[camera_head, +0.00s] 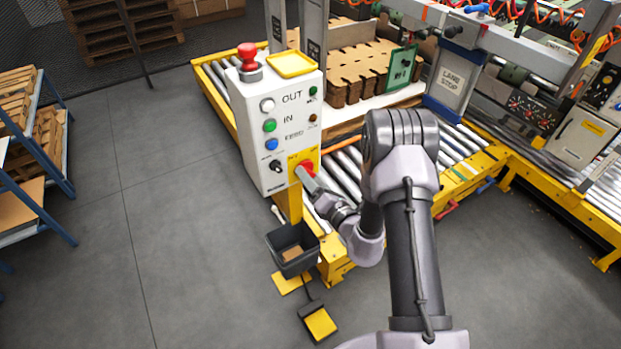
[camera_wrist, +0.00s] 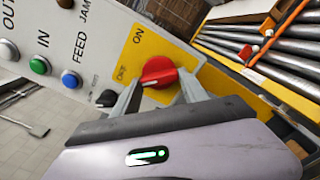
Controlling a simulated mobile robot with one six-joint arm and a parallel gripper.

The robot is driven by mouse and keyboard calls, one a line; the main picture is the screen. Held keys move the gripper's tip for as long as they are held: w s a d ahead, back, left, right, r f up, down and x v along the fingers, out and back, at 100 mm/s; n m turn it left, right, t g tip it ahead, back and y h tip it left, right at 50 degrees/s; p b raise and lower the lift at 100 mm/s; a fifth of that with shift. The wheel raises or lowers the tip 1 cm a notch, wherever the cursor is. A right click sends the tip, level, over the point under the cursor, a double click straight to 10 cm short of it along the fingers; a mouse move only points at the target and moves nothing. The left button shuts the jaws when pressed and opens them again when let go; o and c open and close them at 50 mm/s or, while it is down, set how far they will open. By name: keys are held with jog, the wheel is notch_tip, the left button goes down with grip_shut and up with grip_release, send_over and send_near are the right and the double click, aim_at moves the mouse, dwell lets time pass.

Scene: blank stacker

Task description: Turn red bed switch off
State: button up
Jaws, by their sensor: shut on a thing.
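The red bed switch (camera_head: 307,169) is a round knob on a yellow plate at the lower right of the white control box (camera_head: 257,165). In the wrist view the red switch (camera_wrist: 158,72) sits between my fingertips, with the words ON and OFF on the yellow plate (camera_wrist: 138,50) beside it. My gripper (camera_head: 304,173) reaches the knob from the lower right. It also shows in the wrist view (camera_wrist: 160,85), shut on the knob with one finger on each side. The fingers and gripper body hide part of the knob and plate.
Other buttons are close by: white (camera_head: 267,104), green (camera_head: 269,125) and blue (camera_head: 271,144). A red mushroom button (camera_head: 248,54) tops the box. A dark bin (camera_head: 277,240) hangs below. The roller conveyor (camera_head: 463,150) is at the right, and open floor (camera_head: 160,230) is at the left.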

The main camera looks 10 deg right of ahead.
jog(key=shift+n, duration=0.3)
dwell(0.4)
jog(key=o, duration=1.4)
jog(key=p+v, duration=0.1)
jog(key=v, duration=1.6)
jog(key=shift+s, duration=0.25)
jog(key=shift+r, duration=0.1)
